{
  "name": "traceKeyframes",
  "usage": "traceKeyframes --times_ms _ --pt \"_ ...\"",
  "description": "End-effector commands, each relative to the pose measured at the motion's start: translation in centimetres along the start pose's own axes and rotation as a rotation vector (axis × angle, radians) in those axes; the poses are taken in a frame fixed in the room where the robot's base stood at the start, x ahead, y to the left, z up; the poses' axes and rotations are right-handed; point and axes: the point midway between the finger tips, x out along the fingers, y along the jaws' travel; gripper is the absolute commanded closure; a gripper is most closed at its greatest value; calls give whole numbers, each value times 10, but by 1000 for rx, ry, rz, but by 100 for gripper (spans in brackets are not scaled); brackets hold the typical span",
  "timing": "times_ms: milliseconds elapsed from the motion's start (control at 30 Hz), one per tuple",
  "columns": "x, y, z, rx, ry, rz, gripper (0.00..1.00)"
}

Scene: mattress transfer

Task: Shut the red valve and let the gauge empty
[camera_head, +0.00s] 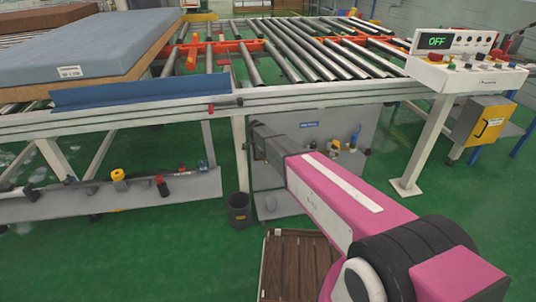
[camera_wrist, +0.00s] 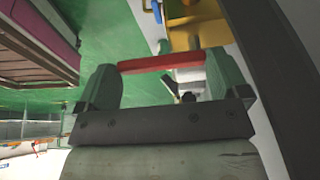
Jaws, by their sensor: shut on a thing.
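In the wrist view, a red bar-shaped handle (camera_wrist: 160,63), which looks like the red valve's handle, spans between the two grey-green fingers of my gripper (camera_wrist: 163,72). The fingers hold it at its two ends. Yellow and pale parts show just behind it, cropped and hard to make out. In the head view, my pink arm reaches down and forward to a grey panel (camera_head: 350,165) under the conveyor. The arm's far end is at the panel's left side; the red handle is not visible there. I cannot make out the gauge or its reading in either view.
Small blue and yellow fittings (camera_head: 354,139) sit on the panel. A roller conveyor (camera_head: 300,45) runs above, with a blue mattress (camera_head: 95,48) at left. A control box (camera_head: 465,65) reads OFF. A dark bin (camera_head: 239,209) and a wooden pallet (camera_head: 295,265) stand on the green floor.

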Motion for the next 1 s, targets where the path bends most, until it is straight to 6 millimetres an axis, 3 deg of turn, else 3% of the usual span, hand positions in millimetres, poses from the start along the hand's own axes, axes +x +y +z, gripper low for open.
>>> traceKeyframes --times_ms 67,100,133,467,1000 --pt "-1 0 0 4 -2 1 49" --pt "-1 0 0 4 -2 1 4" --pt "-1 0 1 5 -3 1 0" --pt "-6 0 0 2 -2 -1 0" --pt "-94 0 0 3 -2 0 0"
